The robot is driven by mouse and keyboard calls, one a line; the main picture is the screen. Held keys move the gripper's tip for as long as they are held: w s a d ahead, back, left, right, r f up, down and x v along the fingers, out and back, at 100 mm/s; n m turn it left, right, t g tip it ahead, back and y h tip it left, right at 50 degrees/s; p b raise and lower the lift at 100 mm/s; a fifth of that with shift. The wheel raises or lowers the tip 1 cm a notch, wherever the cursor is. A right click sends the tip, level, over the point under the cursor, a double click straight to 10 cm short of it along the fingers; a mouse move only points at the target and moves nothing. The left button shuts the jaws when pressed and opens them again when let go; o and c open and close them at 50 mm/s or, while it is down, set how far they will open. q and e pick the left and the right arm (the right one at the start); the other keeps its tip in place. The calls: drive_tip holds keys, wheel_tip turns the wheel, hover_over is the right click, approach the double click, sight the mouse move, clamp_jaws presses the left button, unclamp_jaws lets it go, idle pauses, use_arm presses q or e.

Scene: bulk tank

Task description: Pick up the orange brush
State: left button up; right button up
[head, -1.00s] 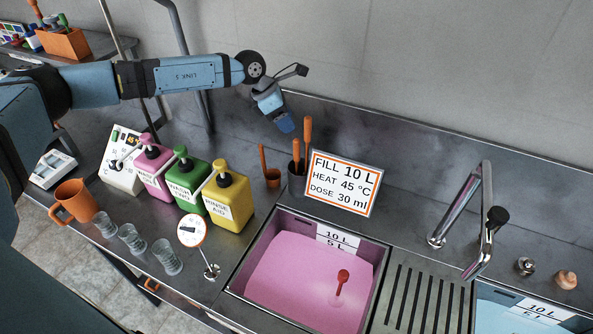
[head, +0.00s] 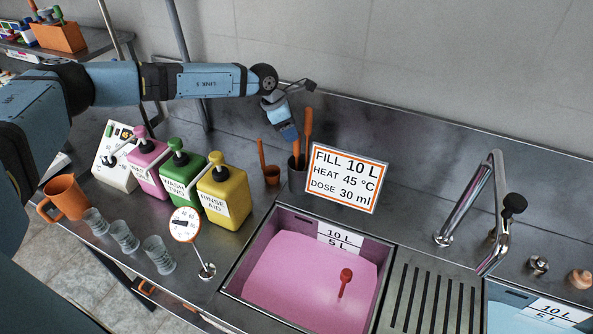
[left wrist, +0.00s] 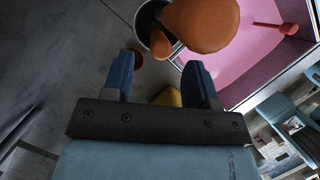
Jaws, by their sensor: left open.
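Two orange handles stand in a dark round holder (head: 297,180) behind the sink. The taller handle (head: 308,132) rises well above the rim; the shorter one (head: 296,148) is partly behind my gripper. Which handle is the brush's cannot be told, as the lower ends are hidden in the holder. My left gripper (head: 289,134) is open, pointing down just left of the taller handle's top. In the left wrist view, its blue fingers (left wrist: 160,80) are apart with nothing gripped, and a large orange handle end (left wrist: 203,22) lies beyond them.
Pink, green and yellow pump bottles (head: 224,196) stand at left. The sink (head: 232,286) holds pink liquid in front. The back wall is close behind.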

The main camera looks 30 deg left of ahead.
use_arm(q)
drive_tip(key=b+x, duration=0.1)
drive_tip(key=x, duration=0.2)
drive_tip(key=shift+w+d+f, duration=0.1)
drive_tip(key=shift+w+f, duration=0.05)
drive_tip(key=shift+w, duration=0.05)
use_arm(e)
drive_tip(key=shift+a+f, duration=0.15)
drive_tip(key=shift+f, duration=0.4)
drive_tip(key=shift+a+f, duration=0.15)
drive_tip(key=shift+f, duration=0.35)
use_arm(q)
drive_tip(key=shift+s, duration=0.1)
use_arm(e)
drive_tip(key=shift+r, duration=0.1)
use_arm(q)
drive_tip(key=c, duration=0.4)
clamp_jaws()
use_arm(e)
drive_tip(key=shift+d, duration=0.2)
use_arm(q)
drive_tip(key=shift+r, duration=0.25)
